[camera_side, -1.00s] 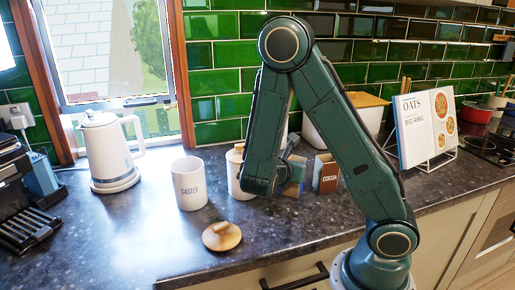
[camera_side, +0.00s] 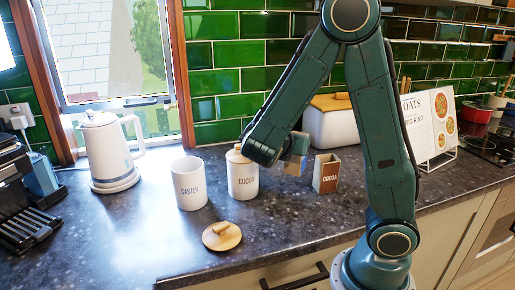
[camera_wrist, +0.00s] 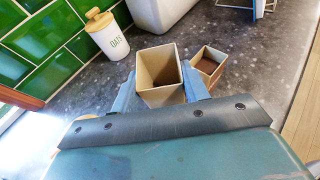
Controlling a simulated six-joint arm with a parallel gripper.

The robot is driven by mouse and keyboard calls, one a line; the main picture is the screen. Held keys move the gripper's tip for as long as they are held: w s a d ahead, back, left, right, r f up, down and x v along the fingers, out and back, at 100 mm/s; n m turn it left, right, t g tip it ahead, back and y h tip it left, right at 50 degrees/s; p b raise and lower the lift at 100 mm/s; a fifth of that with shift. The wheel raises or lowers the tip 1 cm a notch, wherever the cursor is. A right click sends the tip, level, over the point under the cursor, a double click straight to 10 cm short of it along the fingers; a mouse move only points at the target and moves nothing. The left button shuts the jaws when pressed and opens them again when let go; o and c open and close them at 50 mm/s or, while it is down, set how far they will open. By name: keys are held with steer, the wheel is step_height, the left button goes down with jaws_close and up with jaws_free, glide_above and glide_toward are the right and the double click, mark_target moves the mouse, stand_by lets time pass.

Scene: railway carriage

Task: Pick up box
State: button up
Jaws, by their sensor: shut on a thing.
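My gripper (camera_wrist: 160,88) is shut on an open-topped tan box (camera_wrist: 158,70), with a blue finger on each side of it. In the wrist view I look down into its tan inside and see no contents. In the side view the box (camera_side: 292,168) hangs below my gripper (camera_side: 294,155), partly hidden by the fingers and arm, and seems to be above the counter. A second box, brown and marked COCOA (camera_side: 327,175), stands upright on the counter just to the right. It shows in the wrist view (camera_wrist: 208,66), open with brown contents.
A wooden lid (camera_side: 222,236) lies in front. A white bin (camera_side: 333,125) and recipe stand (camera_side: 430,128) are behind. The front counter (camera_side: 285,232) is clear.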

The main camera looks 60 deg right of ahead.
step_height(320, 180, up, 12)
steer(key=shift+r, duration=0.15)
stand_by(0.3)
stand_by(0.5)
steer(key=w+a+f+n+t+y, duration=0.1)
steer(key=w+a+f+n+t, duration=0.2)
steer(key=w+a, duration=0.4)
steer(key=w+a+f+n+t+y, duration=0.1)
steer(key=w+a+f+n+t, duration=0.1)
steer(key=w+a, duration=0.6)
steer(key=w+a+f+n+t+y, duration=0.2)
steer(key=w+a, duration=0.5)
steer(key=a, duration=0.5)
steer(key=shift+w+a+f+n+t, duration=0.15)
steer(key=shift+f+n+t, duration=0.65)
steer(key=shift+n+t, duration=0.3)
